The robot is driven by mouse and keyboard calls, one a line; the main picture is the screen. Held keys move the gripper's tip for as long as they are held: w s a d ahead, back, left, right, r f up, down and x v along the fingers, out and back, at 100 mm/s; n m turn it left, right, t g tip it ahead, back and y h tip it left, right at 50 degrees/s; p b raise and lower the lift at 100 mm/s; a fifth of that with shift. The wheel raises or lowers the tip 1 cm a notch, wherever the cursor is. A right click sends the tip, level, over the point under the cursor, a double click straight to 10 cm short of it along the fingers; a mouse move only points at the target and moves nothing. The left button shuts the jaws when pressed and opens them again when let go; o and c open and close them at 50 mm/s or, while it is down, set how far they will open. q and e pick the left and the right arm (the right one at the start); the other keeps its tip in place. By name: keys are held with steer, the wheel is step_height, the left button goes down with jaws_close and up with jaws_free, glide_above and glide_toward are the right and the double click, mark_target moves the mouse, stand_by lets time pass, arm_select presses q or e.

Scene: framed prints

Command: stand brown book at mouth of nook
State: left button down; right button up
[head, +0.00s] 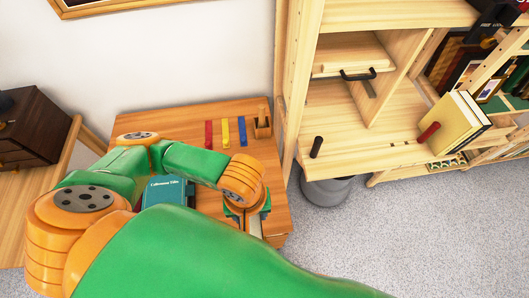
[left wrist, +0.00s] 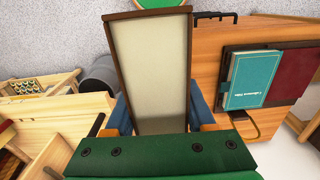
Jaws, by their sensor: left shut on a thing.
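The brown book (left wrist: 150,70) is between the blue fingers of my left gripper (left wrist: 158,115) in the left wrist view. Its cream page edges face the camera, with thin brown cover edges around them. In the head view my left gripper (head: 247,211) is shut on it above the right part of the low wooden table (head: 185,115); the arm hides most of the book. A nook-like open compartment (head: 348,95) is in the pale wooden shelf unit at right, well apart from the gripper. My right gripper is not in view.
A teal book (head: 168,192) lies on the table; the left wrist view shows a dark red book (left wrist: 298,75) beside it. Red, yellow and blue strips (head: 227,132) lie farther back. A grey bin (head: 327,190) stands under the shelf's front board. Yellow books (head: 450,125) lean at right.

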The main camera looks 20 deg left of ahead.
arm_select(q)
steer(key=w+a+f+b, duration=0.1)
steer(key=w+f+b, duration=0.9)
steer(key=w+f, duration=0.3)
steer(key=shift+w+a, duration=0.2)
steer(key=shift+a, duration=0.15)
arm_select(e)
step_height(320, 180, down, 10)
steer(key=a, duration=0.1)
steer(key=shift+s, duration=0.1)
arm_select(q)
steer(key=shift+f+b, duration=0.15)
steer(key=shift+b, duration=0.25)
steer(key=shift+c, duration=1.2)
jaws_free()
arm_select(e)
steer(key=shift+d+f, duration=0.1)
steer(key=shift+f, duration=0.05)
